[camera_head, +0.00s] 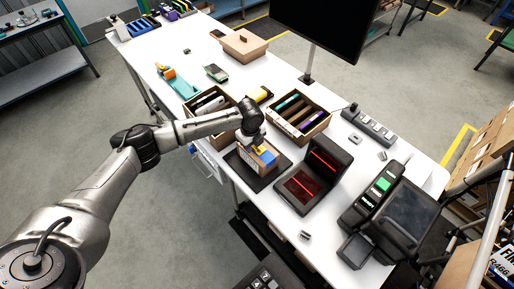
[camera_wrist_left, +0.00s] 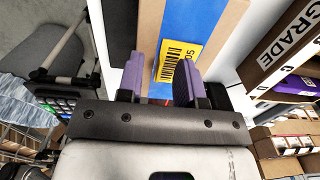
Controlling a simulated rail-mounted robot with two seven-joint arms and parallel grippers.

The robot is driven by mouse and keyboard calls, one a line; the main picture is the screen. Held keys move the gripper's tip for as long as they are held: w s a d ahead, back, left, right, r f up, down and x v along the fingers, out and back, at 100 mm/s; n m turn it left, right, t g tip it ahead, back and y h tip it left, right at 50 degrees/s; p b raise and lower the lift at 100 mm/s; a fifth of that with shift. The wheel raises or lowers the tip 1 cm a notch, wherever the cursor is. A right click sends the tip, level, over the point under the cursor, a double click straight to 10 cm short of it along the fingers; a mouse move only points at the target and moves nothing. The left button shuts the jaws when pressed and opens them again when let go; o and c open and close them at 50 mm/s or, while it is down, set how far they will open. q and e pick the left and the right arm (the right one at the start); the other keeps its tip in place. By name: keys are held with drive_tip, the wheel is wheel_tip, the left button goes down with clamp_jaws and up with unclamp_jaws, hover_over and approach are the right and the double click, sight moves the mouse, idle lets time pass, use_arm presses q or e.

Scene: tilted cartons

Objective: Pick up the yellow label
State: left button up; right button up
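The yellow label (camera_wrist_left: 178,62) with a barcode lies over a blue strip (camera_wrist_left: 192,20) on a brown carton (camera_wrist_left: 150,25) in the left wrist view. My left gripper (camera_wrist_left: 165,78) has its two purple-padded fingers apart, with the label's lower part between them in that view. Whether the fingers touch the label I cannot tell. In the head view the gripper (camera_head: 258,147) is just above the small carton (camera_head: 249,161), which sits on a dark mat (camera_head: 262,180); a bit of yellow shows beside the blue patch. My right gripper is not in view.
Open boxes with dividers and coloured items (camera_head: 300,116) stand behind the carton. A dark scanner with red light (camera_head: 312,175) stands close on its right. A monitor (camera_head: 322,25) rises at the back. The white table (camera_head: 222,57) has free room toward the back left.

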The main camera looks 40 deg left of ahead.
use_arm(q)
drive_tip(key=shift+f, duration=0.4)
drive_tip(key=shift+c, duration=0.5)
clamp_jaws()
